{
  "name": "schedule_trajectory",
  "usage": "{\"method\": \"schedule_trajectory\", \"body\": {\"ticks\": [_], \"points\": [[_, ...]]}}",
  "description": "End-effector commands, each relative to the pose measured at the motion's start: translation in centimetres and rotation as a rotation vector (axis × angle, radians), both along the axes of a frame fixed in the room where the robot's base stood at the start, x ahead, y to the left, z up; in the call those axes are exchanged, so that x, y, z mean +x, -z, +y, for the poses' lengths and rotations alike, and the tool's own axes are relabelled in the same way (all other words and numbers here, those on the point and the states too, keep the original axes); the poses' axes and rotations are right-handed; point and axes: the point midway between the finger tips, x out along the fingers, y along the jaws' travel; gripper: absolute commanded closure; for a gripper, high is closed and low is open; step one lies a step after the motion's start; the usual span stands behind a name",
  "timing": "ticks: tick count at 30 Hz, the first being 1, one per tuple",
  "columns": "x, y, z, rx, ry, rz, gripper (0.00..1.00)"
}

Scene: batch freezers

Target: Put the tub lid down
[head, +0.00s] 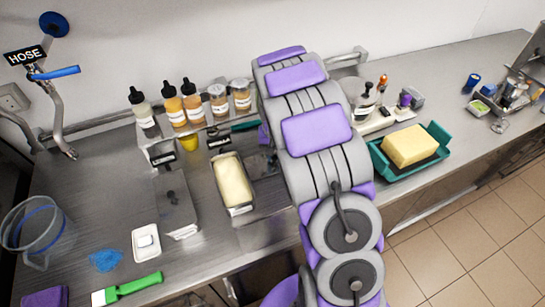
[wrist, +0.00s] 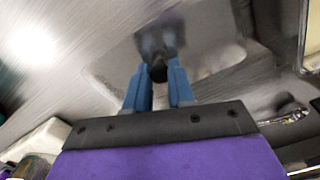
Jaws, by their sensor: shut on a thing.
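My gripper (wrist: 159,82), with blue fingers, is shut on the black knob (wrist: 158,72) of a shiny grey metal lid, the tub lid (wrist: 207,48). The lid's surface mirrors the fingers. I cannot tell whether the lid touches anything beneath it. In the head view my arm hides the gripper and most of what lies behind it. An open metal tub of pale cream contents (head: 233,181) stands just left of my arm. Another metal lid with a dark knob (head: 174,207) lies further left.
Bottles and jars (head: 192,104) line the back ledge. A white dish (head: 146,242), blue granules (head: 105,259) and a green-handled brush (head: 128,289) lie at the front left. A yellow block (head: 410,146) sits in a teal tray (head: 436,139) right of my arm. Bare counter (head: 440,85) shows further right.

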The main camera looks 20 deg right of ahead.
Motion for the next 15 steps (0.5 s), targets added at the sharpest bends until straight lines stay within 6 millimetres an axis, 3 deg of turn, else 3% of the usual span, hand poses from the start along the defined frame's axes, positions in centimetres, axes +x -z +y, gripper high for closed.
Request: {"method": "schedule_trajectory", "body": {"ticks": [2, 10, 11, 15], "points": [[0.15, 1.08, 0.14, -0.002, 0.0, 0.0, 1.0], [0.22, 0.93, 0.4, -0.007, -0.002, -0.001, 1.0], [0.23, 0.94, 0.36, -0.006, -0.002, -0.002, 0.75], [0.2, 0.94, 0.15, -0.004, -0.001, -0.002, 0.61]]}}
